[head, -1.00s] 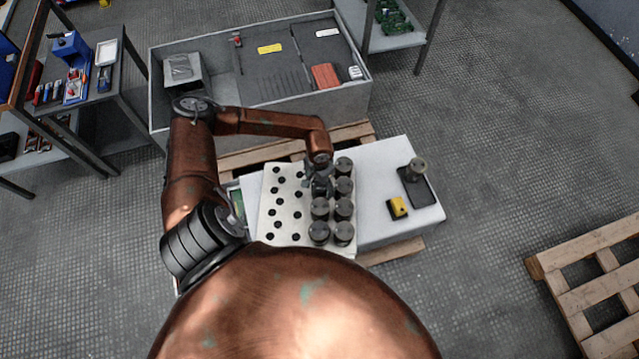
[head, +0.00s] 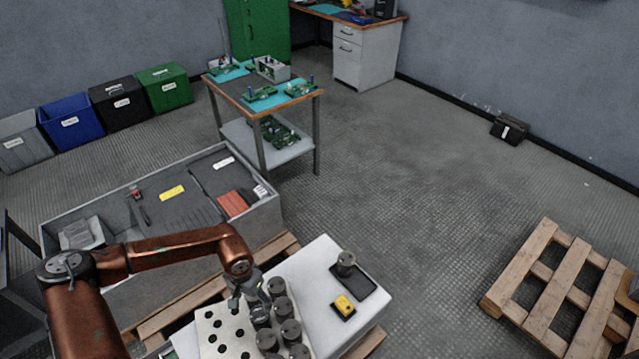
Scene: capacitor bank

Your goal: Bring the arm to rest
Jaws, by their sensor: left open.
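My left arm comes in from the left, and its open gripper (head: 254,299) points down over the white plate with holes (head: 213,320). Its fingers are small and partly blurred among the dark cylindrical capacitors. One capacitor (head: 260,316) stands just below the fingertips; I cannot tell whether they touch it. Several more stand upright in two columns on the plate's right side, such as the far one (head: 276,287) and a nearer one (head: 291,332). The plate's left side shows empty holes. The plate's near end is cut off by the frame. My right gripper is out of view.
Right of the plate, the white table (head: 318,262) holds a yellow device (head: 343,305) and a black tray (head: 366,281) with one capacitor (head: 345,262). A grey bin (head: 262,215) stands behind my arm. A wooden pallet (head: 560,290) lies right. The floor between is clear.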

